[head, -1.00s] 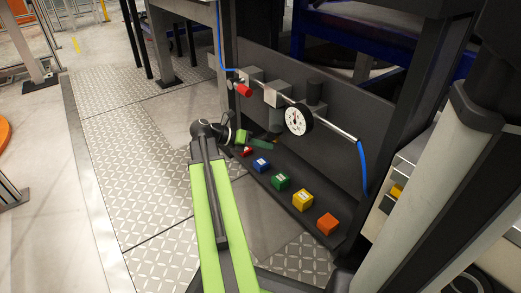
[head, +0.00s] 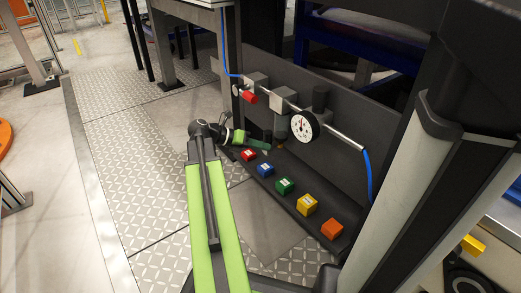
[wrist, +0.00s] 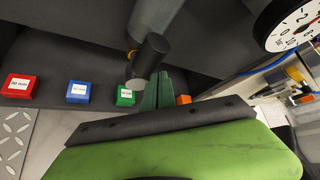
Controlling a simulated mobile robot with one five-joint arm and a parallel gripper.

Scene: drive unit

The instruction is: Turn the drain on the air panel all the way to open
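The air panel (head: 350,165) is a dark upright plate with a metal pipe, a red knob (head: 250,98) and a white-faced gauge (head: 304,126). Below the pipe, left of the gauge, a small dark part with a brass tint (head: 279,137) hangs down; it looks like the drain. In the wrist view a black cylinder (wrist: 150,57) with a brass ring beside it seems to be this part. My gripper (head: 266,149) is just below and left of it. In the wrist view its green fingers (wrist: 157,88) lie close together, beside the cylinder's lower end; contact is unclear.
A row of coloured labelled blocks runs along the ledge below: red (head: 249,155), blue (head: 265,169), green (head: 285,185), yellow (head: 307,204) and orange (head: 332,229). A blue hose (head: 368,178) drops from the pipe's right end. Open floor lies left.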

